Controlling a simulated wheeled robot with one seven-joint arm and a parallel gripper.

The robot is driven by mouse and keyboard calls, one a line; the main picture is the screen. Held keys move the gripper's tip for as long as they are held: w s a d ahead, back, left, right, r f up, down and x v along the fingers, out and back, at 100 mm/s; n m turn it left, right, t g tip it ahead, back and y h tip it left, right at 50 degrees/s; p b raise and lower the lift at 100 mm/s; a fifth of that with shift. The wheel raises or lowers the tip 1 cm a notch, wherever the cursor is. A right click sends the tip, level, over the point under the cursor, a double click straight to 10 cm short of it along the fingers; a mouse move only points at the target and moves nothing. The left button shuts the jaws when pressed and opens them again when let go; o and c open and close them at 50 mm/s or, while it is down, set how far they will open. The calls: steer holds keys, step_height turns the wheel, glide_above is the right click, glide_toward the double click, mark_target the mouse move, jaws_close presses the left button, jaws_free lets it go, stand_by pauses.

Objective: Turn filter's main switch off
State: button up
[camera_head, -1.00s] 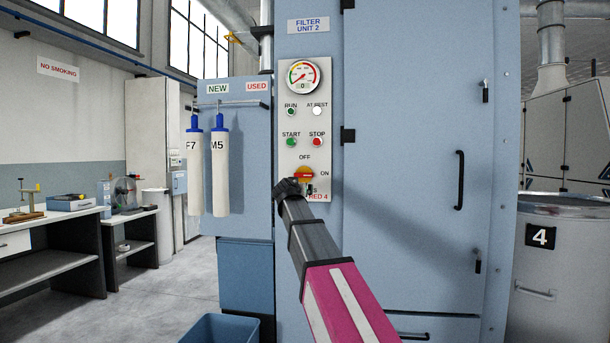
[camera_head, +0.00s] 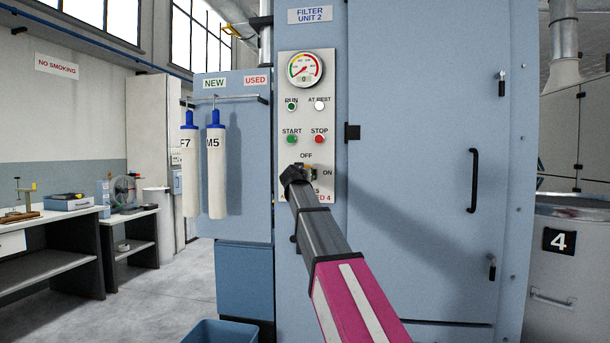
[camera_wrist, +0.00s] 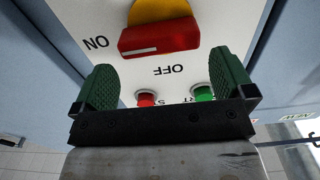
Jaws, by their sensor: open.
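The main switch (camera_wrist: 160,38) fills the top of the wrist view, which sees the panel upside down. It has a red bar handle on a yellow disc, and the bar's white mark points toward the ON label (camera_wrist: 96,43); the OFF label (camera_wrist: 168,70) is a quarter turn away. The handle lies just beyond the fingertips, apparently not touched.
The green START (camera_head: 291,139) and red STOP (camera_head: 319,139) buttons sit above the switch, below the RUN and AT REST lamps (camera_head: 319,105) and the gauge (camera_head: 305,69). Filter sleeves (camera_head: 216,172) hang to the left. A door handle (camera_head: 474,181) projects on the right.

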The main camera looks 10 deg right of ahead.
steer(key=x, duration=0.5)
steer(key=shift+w, duration=0.15)
steer(key=shift+d, duration=0.1)
steer(key=c, duration=0.6)
